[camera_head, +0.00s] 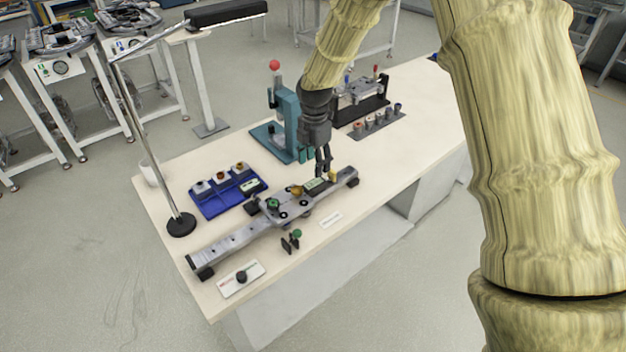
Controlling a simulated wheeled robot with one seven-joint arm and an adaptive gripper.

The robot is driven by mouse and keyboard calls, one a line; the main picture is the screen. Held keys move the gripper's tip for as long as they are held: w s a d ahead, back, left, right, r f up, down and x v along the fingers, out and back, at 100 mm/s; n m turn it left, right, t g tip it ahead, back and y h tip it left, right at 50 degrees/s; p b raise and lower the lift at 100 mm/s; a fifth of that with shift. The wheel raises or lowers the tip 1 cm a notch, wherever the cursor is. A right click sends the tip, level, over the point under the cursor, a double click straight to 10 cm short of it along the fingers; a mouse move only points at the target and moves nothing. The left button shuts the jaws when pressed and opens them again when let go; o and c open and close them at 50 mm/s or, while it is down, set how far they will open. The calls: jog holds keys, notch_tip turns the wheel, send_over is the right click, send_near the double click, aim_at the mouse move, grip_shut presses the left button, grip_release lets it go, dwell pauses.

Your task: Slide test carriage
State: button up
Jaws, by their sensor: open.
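The test carriage (290,209) is a grey block with dark round parts and a green knob on top. It sits on a long grey rail (228,243) that runs diagonally along the table's front side. My gripper (326,174) points down at the right part of the rail, with its fingers apart. It is close over a small green-and-white plate (314,185) with yellow pieces beside it. I cannot tell whether the fingers touch the plate or the carriage.
A blue tray (225,208) with several fittings lies behind the rail. A teal press (283,125) with a red ball stands behind my gripper. A lamp (180,224) rises at the left. A label panel with a dark knob (241,278) lies in front. The table's right part is mostly clear.

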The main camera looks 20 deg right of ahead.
aim_at(314, 184)
notch_tip(314, 184, down, 9)
jog(key=shift+w+f+p, duration=0.15)
jog(key=shift+f+p, duration=0.05)
jog(key=shift+p, duration=1.05)
jog(key=shift+c, duration=0.2)
grip_shut()
